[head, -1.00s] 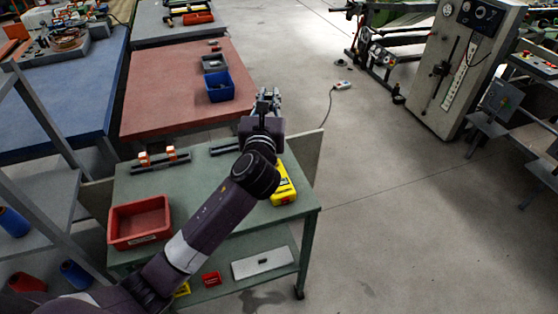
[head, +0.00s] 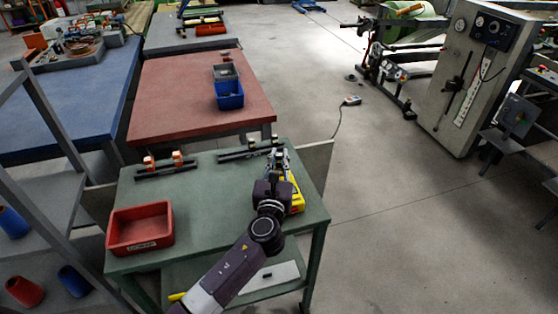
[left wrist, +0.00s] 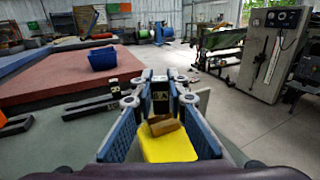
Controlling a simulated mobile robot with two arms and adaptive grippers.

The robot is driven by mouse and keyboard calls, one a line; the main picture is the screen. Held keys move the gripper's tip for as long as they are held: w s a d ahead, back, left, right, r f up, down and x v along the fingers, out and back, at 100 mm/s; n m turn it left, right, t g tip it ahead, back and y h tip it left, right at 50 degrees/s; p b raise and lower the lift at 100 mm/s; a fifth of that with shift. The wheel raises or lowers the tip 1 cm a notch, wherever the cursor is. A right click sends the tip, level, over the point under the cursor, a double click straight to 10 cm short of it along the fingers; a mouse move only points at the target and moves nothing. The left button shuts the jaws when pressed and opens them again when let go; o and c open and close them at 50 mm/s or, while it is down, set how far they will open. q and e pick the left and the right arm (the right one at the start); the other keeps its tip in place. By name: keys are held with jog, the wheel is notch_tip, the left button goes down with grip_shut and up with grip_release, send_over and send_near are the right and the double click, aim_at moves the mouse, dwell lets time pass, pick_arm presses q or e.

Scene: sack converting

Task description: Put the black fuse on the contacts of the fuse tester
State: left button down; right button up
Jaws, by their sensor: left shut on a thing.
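My left gripper (head: 277,160) is over the right end of the green table, beside and partly in front of the yellow fuse tester (head: 297,200). In the left wrist view its blue-grey fingers (left wrist: 160,92) are shut on a small dark piece, which looks like the black fuse (left wrist: 160,96). The yellow tester (left wrist: 168,148) shows below and between the fingers, with a brown block (left wrist: 165,127) above its near part. The tester's contacts are not clearly seen. I cannot tell whether the fuse touches the tester. My right gripper is not in view.
A red bin (head: 112,240) stands at the green table's (head: 205,200) left front. A black rail with orange blocks (head: 165,170) lies at the back left, and another dark rail (head: 235,156) lies near the tester. A red table (head: 175,95) with a blue bin (head: 229,101) stands behind.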

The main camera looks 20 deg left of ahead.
pick_arm(q)
jog(key=shift+f+b, duration=0.4)
jog(key=shift+f, duration=0.25)
jog(key=c, duration=1.9)
grip_release()
jog(key=shift+r+p, duration=0.4)
jog(key=shift+r, duration=0.15)
jog(key=shift+s+r, duration=0.15)
jog(key=shift+s, duration=0.05)
jog(key=s+d, duration=0.2)
jog(key=s, duration=0.9)
jog(key=shift+s+d, duration=0.2)
